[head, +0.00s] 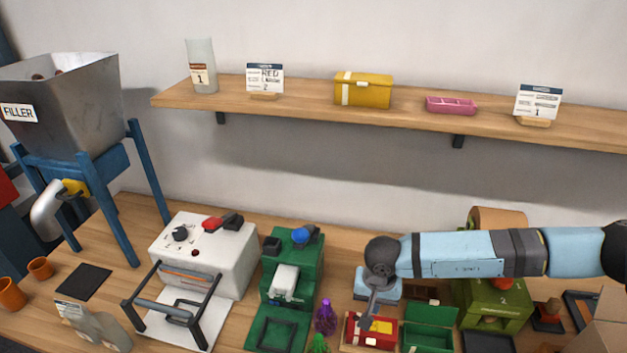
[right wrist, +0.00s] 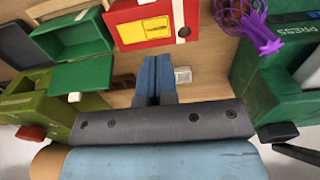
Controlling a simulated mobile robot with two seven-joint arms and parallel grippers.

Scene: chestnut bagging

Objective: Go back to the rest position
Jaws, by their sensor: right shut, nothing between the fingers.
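My right gripper (head: 369,316) is at the end of the light blue arm that comes in from the right. It points down over the workbench, by the red box with a yellow label (head: 362,341). In the right wrist view its two blue fingers (right wrist: 153,68) are together with nothing between them. The red box (right wrist: 133,36) lies just beyond the fingertips there. My left gripper is not in view.
An open green box (head: 430,340) is right of the red box, and an olive machine (head: 478,310) stands behind it. A purple net bag (head: 325,316), green press (head: 290,262) and white machine (head: 205,245) are left. A shelf (head: 300,109) runs above; the filler (head: 75,110) stands far left.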

